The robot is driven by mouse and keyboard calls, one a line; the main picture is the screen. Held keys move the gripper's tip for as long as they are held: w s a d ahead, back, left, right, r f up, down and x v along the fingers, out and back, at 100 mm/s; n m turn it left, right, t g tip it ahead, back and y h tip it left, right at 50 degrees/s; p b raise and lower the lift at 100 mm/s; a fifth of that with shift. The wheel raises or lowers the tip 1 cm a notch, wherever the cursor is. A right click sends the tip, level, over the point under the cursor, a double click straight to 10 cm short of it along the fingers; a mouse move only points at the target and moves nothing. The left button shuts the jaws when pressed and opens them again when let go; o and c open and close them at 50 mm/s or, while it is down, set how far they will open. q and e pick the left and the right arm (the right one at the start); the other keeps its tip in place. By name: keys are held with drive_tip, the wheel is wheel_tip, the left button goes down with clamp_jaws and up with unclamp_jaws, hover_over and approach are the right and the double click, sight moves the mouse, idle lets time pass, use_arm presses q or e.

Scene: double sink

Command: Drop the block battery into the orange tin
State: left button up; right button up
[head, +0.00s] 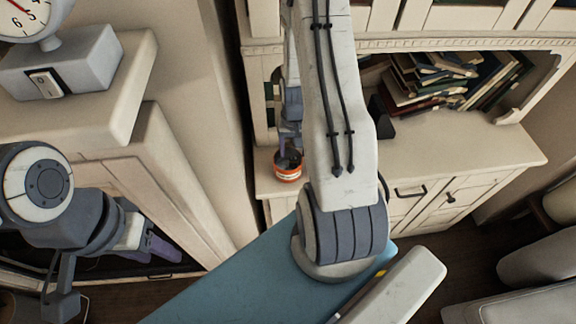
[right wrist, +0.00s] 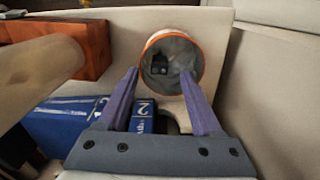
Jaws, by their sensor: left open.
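The orange tin (head: 287,174) stands near the front left of the cream cabinet top; its open mouth faces the camera in the right wrist view (right wrist: 202,60). A small dark block with pale round marks, seemingly the block battery (right wrist: 159,65), lies inside the tin. My right gripper (right wrist: 160,72) has its purple fingers spread at the tin's near rim, with nothing between them. In the head view, the right gripper (head: 289,140) is just above the tin, partly hidden by its arm. My left gripper (head: 155,250) is open and empty at the lower left, away from the tin.
A blue book (right wrist: 70,125) and an orange-red box-like object (right wrist: 92,45) lie left of the tin in the right wrist view. Leaning books (head: 440,80) fill the shelf behind. A scale (head: 60,65) stands at the upper left. The cabinet top (head: 460,150) is clear to the right.

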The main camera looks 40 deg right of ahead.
wheel_tip(320, 180, up, 10)
drive_tip(key=b, duration=0.1)
drive_tip(key=shift+r, duration=0.2)
idle(0.4)
drive_tip(key=s+a+r+n+t, duration=0.15)
drive_tip(key=a+r+n, duration=0.3)
drive_tip(key=a, duration=0.65)
drive_tip(key=s+a+r+n+t, duration=0.1)
drive_tip(key=s+a+r+n, duration=0.3)
drive_tip(key=a, duration=0.6)
drive_tip(key=s+a+r+n+g, duration=0.1)
drive_tip(key=s+a+n, duration=0.2)
drive_tip(key=s+a, duration=0.2)
drive_tip(key=s+a+r+n+g+y, duration=0.1)
drive_tip(key=s+a+r+n, duration=0.1)
drive_tip(key=s+a+n, duration=0.1)
drive_tip(key=shift+s+a+r, duration=0.3)
drive_tip(key=shift+s+a, duration=0.55)
drive_tip(key=shift+s, duration=0.4)
drive_tip(key=shift+g, duration=0.25)
